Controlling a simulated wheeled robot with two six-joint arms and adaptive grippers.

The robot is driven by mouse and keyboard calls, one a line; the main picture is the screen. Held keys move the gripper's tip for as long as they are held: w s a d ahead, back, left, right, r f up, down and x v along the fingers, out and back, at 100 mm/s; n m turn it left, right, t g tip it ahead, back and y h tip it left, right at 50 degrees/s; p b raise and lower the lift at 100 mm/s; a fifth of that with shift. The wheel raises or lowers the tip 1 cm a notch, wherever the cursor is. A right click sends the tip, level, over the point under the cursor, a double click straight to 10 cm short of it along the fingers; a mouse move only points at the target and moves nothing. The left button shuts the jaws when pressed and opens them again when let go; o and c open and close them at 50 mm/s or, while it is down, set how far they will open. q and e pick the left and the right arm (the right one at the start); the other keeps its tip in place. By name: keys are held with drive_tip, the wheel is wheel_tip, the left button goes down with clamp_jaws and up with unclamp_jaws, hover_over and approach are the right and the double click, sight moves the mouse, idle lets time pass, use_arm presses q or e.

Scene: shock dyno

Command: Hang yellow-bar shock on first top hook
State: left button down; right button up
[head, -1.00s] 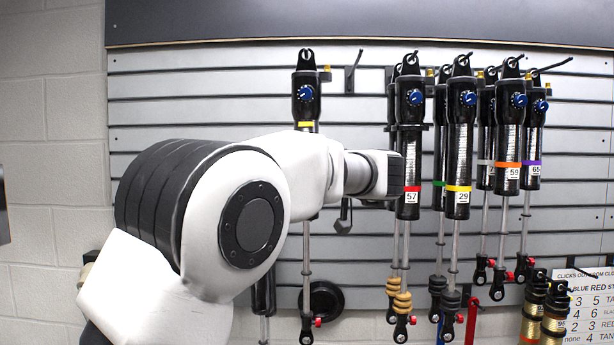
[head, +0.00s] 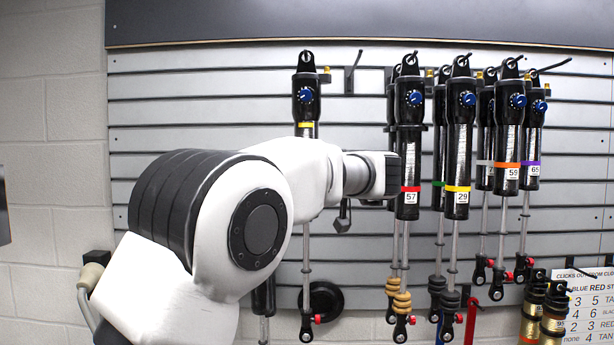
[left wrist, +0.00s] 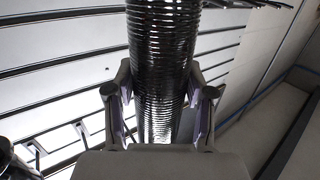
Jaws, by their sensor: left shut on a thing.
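The yellow-bar shock (head: 306,97) is upright at the left of the slatted wall, with a blue knob and a yellow band. Its top eye is at the height of the top hooks; I cannot tell whether a hook passes through it. My left arm covers its middle, and its rod shows below. In the left wrist view my left gripper (left wrist: 160,92) is shut around a dark ribbed shock body (left wrist: 163,45), apparently this shock. The fingers are hidden in the head view. My right gripper is out of view.
A bare top hook (head: 352,76) is right of the yellow-bar shock. Shocks labelled 57 (head: 408,140) and 29 (head: 459,140), the latter also yellow-banded, hang close to my left wrist. Several more hang further right. A settings chart (head: 588,310) is at lower right.

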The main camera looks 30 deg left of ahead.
use_arm(q)
drive_tip(key=shift+c, duration=1.6)
unclamp_jaws()
drive_tip(key=shift+s+d+r, duration=0.1)
drive_tip(key=shift+s, duration=0.1)
drive_tip(key=shift+f, duration=0.2)
drive_tip(key=shift+s+d, duration=0.1)
drive_tip(key=shift+d, duration=0.45)
drive_tip(key=v, duration=1)
drive_tip(key=shift+s+d+r, duration=0.3)
drive_tip(key=shift+s, duration=0.05)
drive_tip(key=shift+d, duration=0.15)
